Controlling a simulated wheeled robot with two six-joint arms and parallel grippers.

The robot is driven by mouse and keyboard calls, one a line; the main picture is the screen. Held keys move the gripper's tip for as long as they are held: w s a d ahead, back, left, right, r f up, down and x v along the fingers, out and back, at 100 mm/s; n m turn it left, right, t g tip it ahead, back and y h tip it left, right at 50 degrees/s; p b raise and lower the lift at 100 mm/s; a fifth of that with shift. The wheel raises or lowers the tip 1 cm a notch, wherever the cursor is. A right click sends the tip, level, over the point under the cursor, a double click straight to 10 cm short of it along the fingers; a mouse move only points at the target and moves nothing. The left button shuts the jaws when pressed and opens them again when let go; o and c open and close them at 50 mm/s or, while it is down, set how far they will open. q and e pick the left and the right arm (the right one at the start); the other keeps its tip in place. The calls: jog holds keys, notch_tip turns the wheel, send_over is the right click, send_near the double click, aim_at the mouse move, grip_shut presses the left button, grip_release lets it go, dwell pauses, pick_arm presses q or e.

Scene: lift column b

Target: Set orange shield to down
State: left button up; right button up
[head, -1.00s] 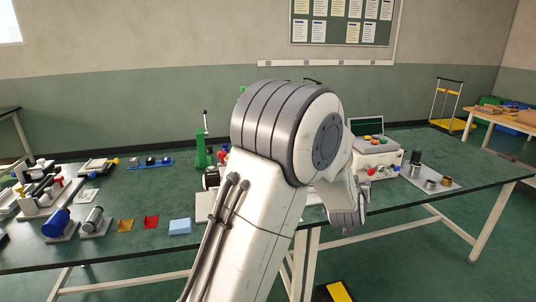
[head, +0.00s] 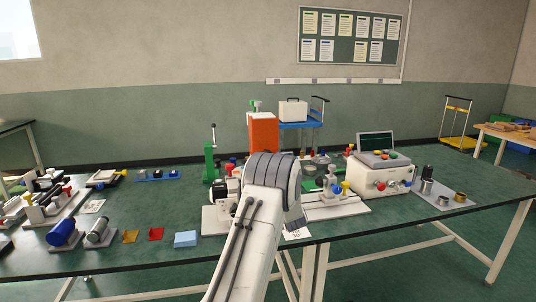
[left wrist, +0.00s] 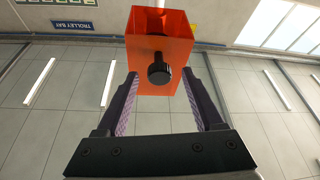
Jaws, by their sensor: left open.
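The orange shield (head: 263,133) stands upright above the bench-top machine (head: 340,207), behind my left arm in the head view. In the left wrist view the orange shield (left wrist: 158,40) is an open-ended box shape with a round black knob (left wrist: 159,70) on its near face. My left gripper (left wrist: 160,78) is open, with its fingers on either side of the knob and lower part of the shield. I cannot tell whether they touch it. In the head view my left gripper is hidden behind my arm. My right gripper is not in view.
A green lever press (head: 211,160) stands left of the machine, and a white control box (head: 382,178) stands to its right. A blue trolley (head: 300,125) with a white case is behind the table.

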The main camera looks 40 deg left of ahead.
aim_at(264, 137)
pick_arm(q)
jog(key=shift+x, duration=1.55)
grip_shut()
jog(key=shift+f, duration=0.1)
